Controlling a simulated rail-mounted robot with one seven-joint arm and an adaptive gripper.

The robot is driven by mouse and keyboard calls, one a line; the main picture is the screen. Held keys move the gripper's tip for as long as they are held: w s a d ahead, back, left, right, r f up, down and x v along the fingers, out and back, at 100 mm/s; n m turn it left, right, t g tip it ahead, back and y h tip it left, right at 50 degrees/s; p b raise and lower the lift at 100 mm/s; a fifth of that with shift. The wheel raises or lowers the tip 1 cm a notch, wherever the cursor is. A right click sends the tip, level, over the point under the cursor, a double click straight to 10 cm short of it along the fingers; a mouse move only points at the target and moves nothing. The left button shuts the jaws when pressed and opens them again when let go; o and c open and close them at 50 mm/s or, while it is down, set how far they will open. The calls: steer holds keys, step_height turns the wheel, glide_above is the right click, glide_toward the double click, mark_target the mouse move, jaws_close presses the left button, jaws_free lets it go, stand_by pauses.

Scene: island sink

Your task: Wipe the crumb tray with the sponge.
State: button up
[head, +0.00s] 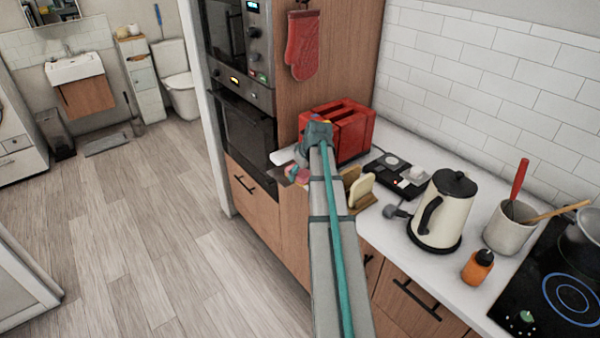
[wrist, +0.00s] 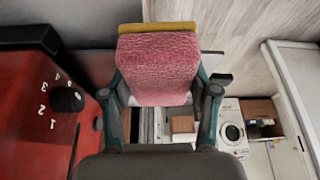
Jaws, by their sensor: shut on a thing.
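My gripper (wrist: 160,105) is shut on a pink, rough-textured sponge (wrist: 158,65) with a yellow edge. The fingers press on its left and right sides in the wrist view. In the head view the gripper (head: 301,166) is mostly behind my arm, at the counter's far left end beside the red toaster (head: 352,128). A bit of pink shows there. The toaster also stands close at the left in the wrist view (wrist: 35,115). I cannot make out the crumb tray for certain; a dark flat edge shows near the sponge, and contact with it cannot be told.
A wooden holder with bread-like slices (head: 360,190), a black device (head: 397,178), a cream kettle (head: 442,212), a utensil pot (head: 508,230) and an orange bottle (head: 478,268) stand along the counter. The oven (head: 247,138) is beyond the gripper. Open floor lies left.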

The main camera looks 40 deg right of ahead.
steer(key=r, duration=0.2)
steer(key=shift+w+r+p, duration=0.25)
steer(key=shift+r+p, duration=1.35)
steer(key=shift+r, duration=1.15)
